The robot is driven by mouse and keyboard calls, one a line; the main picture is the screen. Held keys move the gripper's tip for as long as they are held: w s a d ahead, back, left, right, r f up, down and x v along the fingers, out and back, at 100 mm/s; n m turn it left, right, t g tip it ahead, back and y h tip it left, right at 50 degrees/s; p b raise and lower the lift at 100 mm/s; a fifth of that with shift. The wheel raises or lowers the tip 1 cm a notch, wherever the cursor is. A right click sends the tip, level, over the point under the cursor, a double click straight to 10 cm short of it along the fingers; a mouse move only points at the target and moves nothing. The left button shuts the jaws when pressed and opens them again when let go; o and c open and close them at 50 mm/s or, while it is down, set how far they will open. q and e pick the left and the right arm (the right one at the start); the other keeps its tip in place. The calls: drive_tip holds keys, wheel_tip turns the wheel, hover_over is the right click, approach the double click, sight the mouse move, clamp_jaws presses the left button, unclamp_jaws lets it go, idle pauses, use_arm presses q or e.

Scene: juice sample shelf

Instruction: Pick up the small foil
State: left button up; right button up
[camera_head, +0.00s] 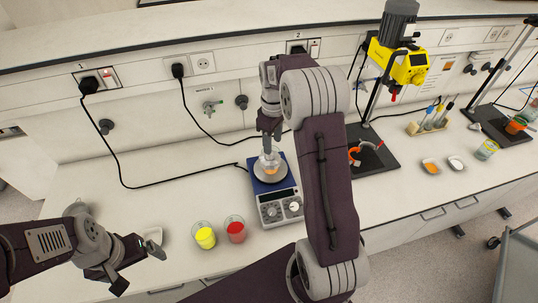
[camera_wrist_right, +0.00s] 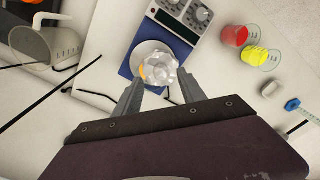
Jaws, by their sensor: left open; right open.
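A shiny, crumpled-looking silvery round piece (camera_wrist_right: 163,70), which may be the small foil, shows between the fingertips of my right gripper (camera_wrist_right: 160,77) in the right wrist view. I cannot tell whether it covers the glass vessel (camera_head: 270,160) on the blue-and-white hotplate (camera_head: 268,186) or is part of it. My right gripper (camera_head: 268,136) points down just above that vessel, open, and no grip shows. My left gripper (camera_head: 143,268) is open and empty at the front left, near a small pale dish (camera_head: 152,235).
Beakers of yellow (camera_head: 204,236) and red (camera_head: 235,229) liquid stand left of the hotplate. A yellow overhead stirrer (camera_head: 398,62) stands behind to the right. Two small dishes (camera_head: 430,166) (camera_head: 455,163) lie further right. The left bench is mostly clear, with a black cable across it.

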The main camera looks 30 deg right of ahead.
sight(270, 157)
drive_tip(key=shift+w+a+f, duration=0.25)
drive_tip(key=shift+w+f, duration=0.05)
drive_tip(key=shift+w, duration=0.1)
drive_tip(key=shift+w+a+f, duration=0.1)
drive_tip(key=shift+w+f, duration=0.05)
drive_tip(key=shift+w, duration=0.1)
drive_tip(key=f, duration=0.1)
drive_tip(key=f+p, duration=0.2)
drive_tip(key=shift+s+d+f, duration=0.2)
drive_tip(key=shift+s+f, duration=0.05)
drive_tip(key=shift+f, duration=0.55)
drive_tip(key=shift+w+a+f, duration=0.1)
drive_tip(key=shift+w, duration=0.1)
drive_tip(key=shift+w+a, duration=0.1)
drive_tip(key=c, duration=0.8)
clamp_jaws()
use_arm(q)
wheel_tip(270, 157, up, 2)
drive_tip(key=shift+w+r, duration=0.15)
drive_tip(key=shift+r, duration=0.1)
use_arm(e)
drive_tip(key=shift+s, duration=0.2)
